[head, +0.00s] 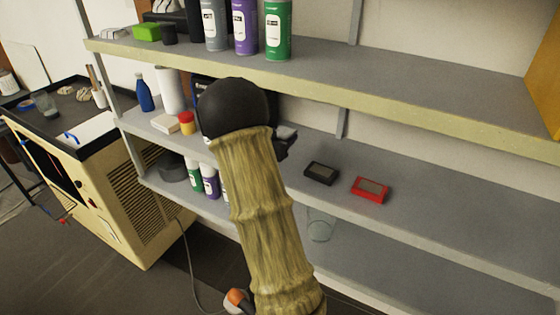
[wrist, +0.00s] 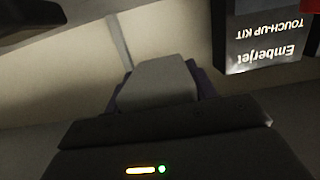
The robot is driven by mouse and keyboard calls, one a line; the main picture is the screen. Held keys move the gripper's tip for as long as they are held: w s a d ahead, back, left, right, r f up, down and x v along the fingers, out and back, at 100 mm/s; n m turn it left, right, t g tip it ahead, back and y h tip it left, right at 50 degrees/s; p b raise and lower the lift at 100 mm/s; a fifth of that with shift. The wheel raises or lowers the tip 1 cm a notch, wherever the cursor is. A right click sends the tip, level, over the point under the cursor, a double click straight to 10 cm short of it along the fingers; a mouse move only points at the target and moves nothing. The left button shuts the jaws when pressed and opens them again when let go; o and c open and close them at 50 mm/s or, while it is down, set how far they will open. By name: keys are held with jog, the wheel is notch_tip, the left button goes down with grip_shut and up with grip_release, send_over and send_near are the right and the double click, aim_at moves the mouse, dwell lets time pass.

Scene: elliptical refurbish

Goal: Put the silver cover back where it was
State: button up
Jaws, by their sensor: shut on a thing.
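My gripper (head: 288,142) is over the middle shelf, mostly hidden behind my black wrist in the head view. In the wrist view a plain grey piece, seemingly the silver cover (wrist: 156,82), sits right in front of the dark gripper body. My gripper is shut on it. Purple edges show at both sides of the piece; I cannot tell what they belong to. The fingertips are not clearly seen. The cover does not show in the head view.
A black-and-white Emberjet touch-up kit box (wrist: 266,42) stands close by. On the middle shelf (head: 440,210) lie a small black box (head: 321,173) and a red one (head: 370,189). A clear glass (head: 320,226) is below. Spray cans (head: 278,30) stand on the upper shelf.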

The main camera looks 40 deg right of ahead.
jog(key=shift+w+f+p, duration=0.2)
jog(key=shift+f+p, duration=0.25)
jog(key=shift+f, duration=1.75)
jog(key=shift+a, duration=0.1)
jog(key=shift+f, duration=0.15)
notch_tip(320, 180, down, 4)
jog(key=shift+r+p, duration=0.15)
jog(key=shift+p, duration=0.55)
jog(key=shift+f, duration=0.3)
jog(key=o, duration=1.3)
jog(key=shift+c, duration=0.2)
jog(key=shift+r, duration=0.15)
